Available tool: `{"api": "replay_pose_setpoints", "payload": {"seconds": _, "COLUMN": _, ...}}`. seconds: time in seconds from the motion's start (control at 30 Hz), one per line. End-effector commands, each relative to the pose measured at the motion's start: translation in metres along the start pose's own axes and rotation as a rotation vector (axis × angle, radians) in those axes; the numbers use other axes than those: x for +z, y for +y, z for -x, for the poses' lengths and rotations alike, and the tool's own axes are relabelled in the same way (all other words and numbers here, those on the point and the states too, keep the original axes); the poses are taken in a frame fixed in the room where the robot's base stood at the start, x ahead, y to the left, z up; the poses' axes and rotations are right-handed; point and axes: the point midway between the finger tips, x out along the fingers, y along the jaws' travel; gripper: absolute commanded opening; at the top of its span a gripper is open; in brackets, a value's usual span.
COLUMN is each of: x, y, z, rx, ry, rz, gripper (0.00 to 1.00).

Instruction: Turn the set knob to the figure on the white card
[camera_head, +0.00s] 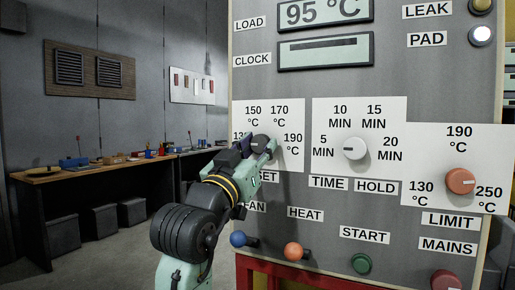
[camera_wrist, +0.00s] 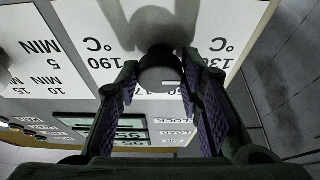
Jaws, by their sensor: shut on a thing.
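The set knob (camera_head: 260,141) is a dark round knob on a white dial plate marked 130, 150, 170 and 190 °C. In the wrist view the knob (camera_wrist: 158,72) sits between my fingertips, with the dial upside down. Its short white mark points to the right there, toward the 130 side; the exact figure is unclear. My gripper (camera_head: 257,146) is shut on the knob, and its fingers hide part of the dial's left and lower lettering in the head view. I cannot make out a separate white card with a figure.
To the right are the white time knob (camera_head: 355,148) and the orange limit knob (camera_head: 460,181). Below are a blue-balled lever (camera_head: 238,239), an orange-balled lever (camera_head: 293,251) and the green start button (camera_head: 361,263). The upper display (camera_head: 325,12) reads 95 °C. A workbench (camera_head: 90,172) stands left.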

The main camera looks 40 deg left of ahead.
Motion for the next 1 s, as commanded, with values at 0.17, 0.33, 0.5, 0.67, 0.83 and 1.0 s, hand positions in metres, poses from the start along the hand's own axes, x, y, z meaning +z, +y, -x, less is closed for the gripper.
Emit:
{"api": "replay_pose_setpoints", "payload": {"seconds": 0.17, "x": 0.0008, "y": -0.0006, "z": 0.0005, "rx": 0.012, "ry": 0.0, "rz": -0.027, "gripper": 0.06}}
{"api": "replay_pose_setpoints", "payload": {"seconds": 0.33, "x": 0.0009, "y": -0.0014, "z": 0.0011, "rx": 0.041, "ry": 0.002, "rz": -0.101, "gripper": 0.06}}
{"api": "replay_pose_setpoints", "payload": {"seconds": 0.5, "x": 0.0008, "y": -0.0017, "z": 0.0012, "rx": 0.092, "ry": 0.003, "rz": -0.223, "gripper": 0.06}}
{"api": "replay_pose_setpoints", "payload": {"seconds": 0.67, "x": -0.0002, "y": -0.0027, "z": 0.0009, "rx": 0.149, "ry": 0.003, "rz": -0.361, "gripper": 0.06}}
{"api": "replay_pose_setpoints", "payload": {"seconds": 0.83, "x": -0.0015, "y": -0.0035, "z": 0.0003, "rx": 0.211, "ry": 0.003, "rz": -0.508, "gripper": 0.06}}
{"api": "replay_pose_setpoints", "payload": {"seconds": 1.0, "x": -0.0027, "y": -0.004, "z": -0.0006, "rx": 0.27, "ry": 0.002, "rz": -0.65, "gripper": 0.06}}
